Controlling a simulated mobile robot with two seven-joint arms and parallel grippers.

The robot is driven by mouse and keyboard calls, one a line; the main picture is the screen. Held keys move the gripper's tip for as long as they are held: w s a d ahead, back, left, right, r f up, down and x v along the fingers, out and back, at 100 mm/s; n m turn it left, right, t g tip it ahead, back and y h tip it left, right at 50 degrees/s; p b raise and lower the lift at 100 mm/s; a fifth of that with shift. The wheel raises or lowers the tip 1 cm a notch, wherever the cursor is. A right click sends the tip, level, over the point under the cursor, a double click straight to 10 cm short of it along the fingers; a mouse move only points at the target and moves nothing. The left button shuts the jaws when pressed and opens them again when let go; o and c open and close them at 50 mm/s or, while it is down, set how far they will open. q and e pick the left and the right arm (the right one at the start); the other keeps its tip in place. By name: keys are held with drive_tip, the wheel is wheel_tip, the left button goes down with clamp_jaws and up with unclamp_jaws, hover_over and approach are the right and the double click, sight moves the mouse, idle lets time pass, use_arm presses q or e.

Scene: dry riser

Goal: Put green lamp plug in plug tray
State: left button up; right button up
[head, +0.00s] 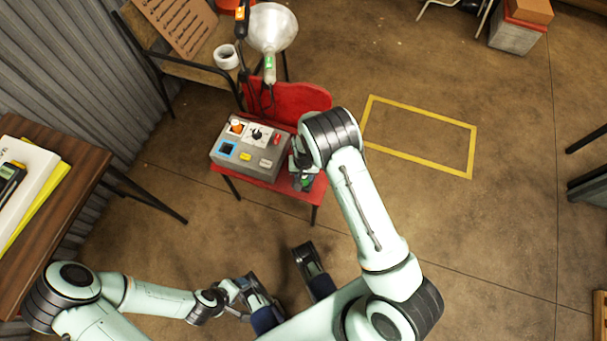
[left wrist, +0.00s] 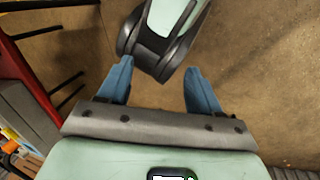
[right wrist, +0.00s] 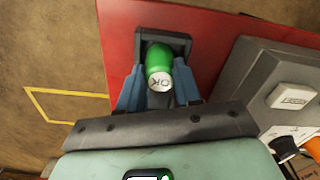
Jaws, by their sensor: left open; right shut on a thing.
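The green lamp plug (right wrist: 158,62) has a pale end face marked "OK". It sits between the blue fingers of my right gripper (right wrist: 157,84), which is shut on it. A dark square-rimmed plug tray (right wrist: 178,37) lies on the red surface behind the plug, and the plug overlaps its opening. I cannot tell whether the plug touches the tray floor. In the head view my right gripper (head: 302,176) is at the right side of the red chair, partly hidden by its arm. My left gripper (left wrist: 158,88) is open and empty over the floor.
A grey control box (head: 250,148) with coloured knobs and labels stands on the red chair (head: 300,98), close beside my right gripper. A work lamp (head: 271,28) stands behind. A wooden table (head: 75,180) is at left. Floor right of the chair is clear, with a yellow outline (head: 420,105).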

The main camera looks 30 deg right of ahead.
drive_tip(key=shift+f, duration=0.15)
drive_tip(key=o, duration=1)
drive_tip(key=shift+o, duration=0.2)
drive_tip(key=shift+r, duration=0.2)
